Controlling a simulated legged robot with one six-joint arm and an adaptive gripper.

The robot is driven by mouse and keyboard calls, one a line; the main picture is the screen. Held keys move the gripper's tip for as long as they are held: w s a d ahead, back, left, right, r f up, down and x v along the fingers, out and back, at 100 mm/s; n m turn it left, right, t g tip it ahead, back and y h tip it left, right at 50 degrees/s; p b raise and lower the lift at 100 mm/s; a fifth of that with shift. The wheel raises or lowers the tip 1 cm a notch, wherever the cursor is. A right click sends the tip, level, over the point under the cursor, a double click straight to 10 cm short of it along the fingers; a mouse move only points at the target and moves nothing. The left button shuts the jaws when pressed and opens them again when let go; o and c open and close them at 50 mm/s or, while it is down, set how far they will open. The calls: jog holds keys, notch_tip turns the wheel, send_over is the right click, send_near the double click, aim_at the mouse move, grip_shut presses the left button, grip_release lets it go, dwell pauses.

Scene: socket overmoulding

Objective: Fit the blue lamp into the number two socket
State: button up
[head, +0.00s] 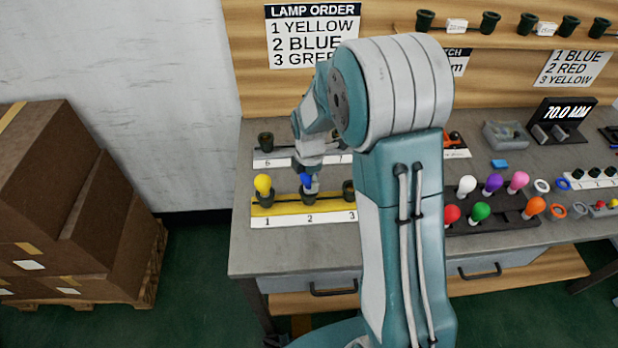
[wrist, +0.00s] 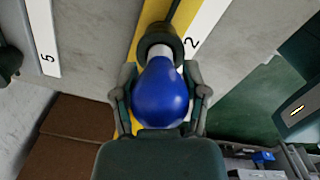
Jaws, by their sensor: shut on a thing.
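The blue lamp (head: 306,180) is at the number two socket (head: 309,196) on the yellow strip. In the wrist view the blue lamp (wrist: 160,92) has its white base at the mouth of the dark socket (wrist: 160,40), beside the "2" label. Whether the base is fully seated I cannot tell. My gripper (wrist: 160,100) is shut on the blue bulb, one finger on each side. In the head view my gripper (head: 308,172) is above the socket and partly hides the lamp. The yellow lamp (head: 263,185) stands upright in socket 1. Socket 3 (head: 349,190) is partly hidden by my arm.
A back row with socket 6 (head: 266,141) stands close behind the yellow strip (head: 285,209). Several coloured lamps stand on a dark rack (head: 500,217) to the right. The lamp order sign (head: 311,35) reads yellow, blue, and green partly hidden. The bench front is bare.

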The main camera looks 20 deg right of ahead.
jog(key=shift+f, duration=0.2)
jog(key=o, duration=1.1)
notch_tip(320, 180, up, 12)
jog(key=shift+f, duration=0.1)
jog(key=s+r+m+t, duration=0.2)
jog(key=s+r+m, duration=0.2)
jog(key=s+m, duration=0.3)
jog(key=s+r+m+t, duration=0.1)
jog(key=s+r+m, duration=0.3)
jog(key=s+m, duration=0.3)
jog(key=s+r+m+t, duration=0.2)
jog(key=s+r+m, duration=0.2)
jog(key=s, duration=0.5)
jog(key=shift+s+a+m+t, duration=0.15)
jog(key=shift+m+t, duration=0.15)
jog(key=shift+m, duration=1.1)
